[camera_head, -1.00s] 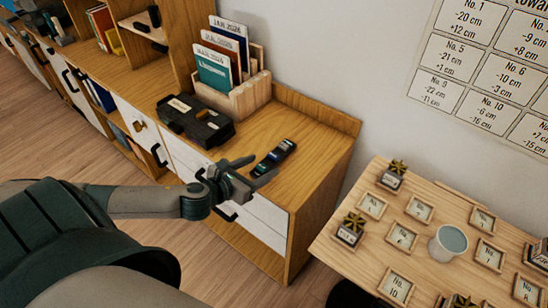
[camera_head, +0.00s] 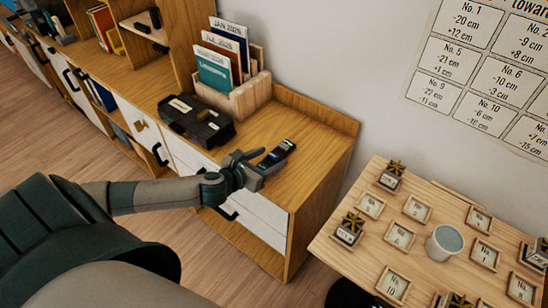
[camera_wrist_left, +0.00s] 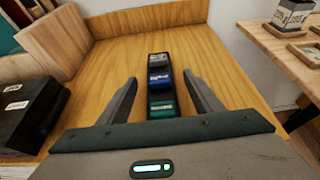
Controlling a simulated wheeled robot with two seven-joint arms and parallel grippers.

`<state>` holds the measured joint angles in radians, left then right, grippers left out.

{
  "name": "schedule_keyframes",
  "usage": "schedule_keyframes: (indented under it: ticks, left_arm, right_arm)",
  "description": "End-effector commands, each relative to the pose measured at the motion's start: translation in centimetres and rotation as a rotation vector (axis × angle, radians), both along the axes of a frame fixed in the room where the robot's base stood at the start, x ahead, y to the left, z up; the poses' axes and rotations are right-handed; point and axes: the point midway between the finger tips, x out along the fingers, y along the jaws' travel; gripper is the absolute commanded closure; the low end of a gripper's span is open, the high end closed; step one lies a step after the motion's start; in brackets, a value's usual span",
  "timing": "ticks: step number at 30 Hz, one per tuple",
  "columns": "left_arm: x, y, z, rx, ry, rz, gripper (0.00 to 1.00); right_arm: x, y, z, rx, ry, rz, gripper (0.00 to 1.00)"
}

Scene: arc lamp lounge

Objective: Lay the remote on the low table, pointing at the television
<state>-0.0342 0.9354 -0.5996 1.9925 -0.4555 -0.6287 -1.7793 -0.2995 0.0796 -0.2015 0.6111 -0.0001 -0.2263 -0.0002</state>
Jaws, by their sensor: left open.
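A slim dark object (camera_head: 277,152) with grey, blue and green labelled patches lies on the wooden cabinet top. It may be the remote, but I cannot tell for sure. It also shows in the left wrist view (camera_wrist_left: 159,77), lengthwise between my fingers. My left gripper (camera_head: 262,163) is open at the object's near end, one finger on each side, with gaps visible in the left wrist view (camera_wrist_left: 160,82). No television shows. I cannot tell whether the wooden table (camera_head: 408,235) at right is the low table. My right gripper is not in view.
A black case (camera_head: 195,120) and a wooden file holder (camera_head: 243,97) stand left of the object on the cabinet (camera_head: 312,150). The right-hand table holds framed number cards, small plant pots and a cup (camera_head: 445,243). Cabinet wood around the object is bare.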

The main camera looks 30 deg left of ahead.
Motion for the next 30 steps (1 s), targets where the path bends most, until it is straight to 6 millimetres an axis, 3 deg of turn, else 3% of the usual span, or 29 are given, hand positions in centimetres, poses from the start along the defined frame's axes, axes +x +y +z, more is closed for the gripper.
schedule_keyframes:
  ticks: [6, 22, 28, 30]
  left_arm:
    - [2.1, -0.1, -0.7, -0.001, 0.0, 0.0, 0.41]
    - [2.3, -0.2, -0.9, 0.0, 0.001, -0.001, 0.41]
    - [2.3, -0.2, -0.9, 0.0, 0.001, -0.001, 0.86]
    - [2.3, -0.2, -0.9, 0.0, 0.0, -0.001, 0.93]
  right_arm:
    - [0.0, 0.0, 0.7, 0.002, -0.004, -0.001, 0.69]
    - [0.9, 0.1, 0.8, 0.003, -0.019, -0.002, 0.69]
    - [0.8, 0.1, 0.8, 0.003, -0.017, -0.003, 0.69]
    - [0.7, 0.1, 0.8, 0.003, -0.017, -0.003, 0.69]
